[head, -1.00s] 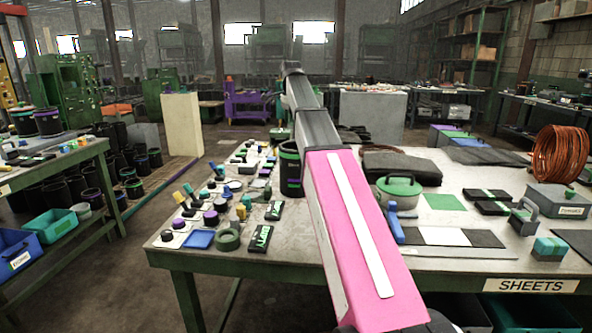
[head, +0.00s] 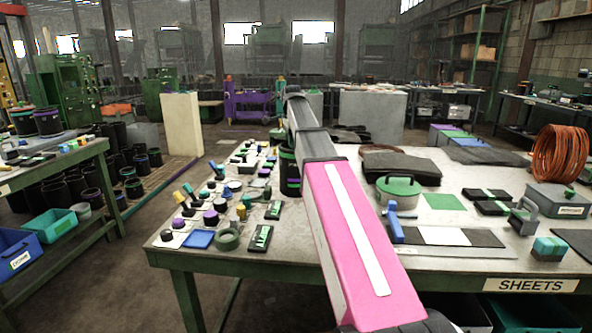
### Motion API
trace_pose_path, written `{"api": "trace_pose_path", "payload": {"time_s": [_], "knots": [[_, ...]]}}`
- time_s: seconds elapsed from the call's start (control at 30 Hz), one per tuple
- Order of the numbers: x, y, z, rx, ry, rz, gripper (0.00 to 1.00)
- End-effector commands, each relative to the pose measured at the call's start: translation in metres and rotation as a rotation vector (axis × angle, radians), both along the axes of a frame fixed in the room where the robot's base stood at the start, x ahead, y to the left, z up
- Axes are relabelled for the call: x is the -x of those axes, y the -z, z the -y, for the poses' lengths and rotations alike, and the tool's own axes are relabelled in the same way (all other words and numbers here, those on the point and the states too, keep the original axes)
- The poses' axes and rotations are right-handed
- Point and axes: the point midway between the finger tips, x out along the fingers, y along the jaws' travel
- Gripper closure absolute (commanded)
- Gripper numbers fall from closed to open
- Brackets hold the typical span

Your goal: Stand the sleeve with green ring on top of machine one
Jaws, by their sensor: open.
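A black sleeve with green bands (head: 288,172) stands on the table, its right side hidden behind my arm. Another black sleeve with a green rim (head: 23,124) stands on the left bench, beside a purple-ringed sleeve (head: 47,122). My pink and grey arm reaches from the bottom right up over the table. Its far end bends out of sight near the banded sleeve, and I cannot see my gripper's fingers. Green machines (head: 62,85) stand at the back left; no number is readable, so I cannot tell which is machine one.
The table (head: 330,262) is crowded with small knobs and stamps at left. A green-lidded pot (head: 398,190), folded dark sheets (head: 400,166) and a copper coil (head: 560,154) lie to the right. A pale pillar (head: 183,123) stands behind. The floor between bench and table is clear.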

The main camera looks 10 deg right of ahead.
Motion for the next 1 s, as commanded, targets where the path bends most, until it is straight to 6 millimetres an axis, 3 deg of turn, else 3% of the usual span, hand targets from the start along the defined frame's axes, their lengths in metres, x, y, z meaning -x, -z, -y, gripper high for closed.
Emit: {"api": "trace_pose_path", "payload": {"time_s": [0.13, 0.37, 0.5, 1.0], "knots": [[0.0, 0.018, 0.0, 0.0, 0.0, -0.001, 0.6], [0.0, 0.02, 0.0, 0.0, 0.0, 0.001, 0.6], [0.0, 0.02, 0.0, 0.0, 0.0, 0.001, 1.0], [0.0, 0.02, 0.0, 0.0, 0.001, 0.001, 1.0]]}}
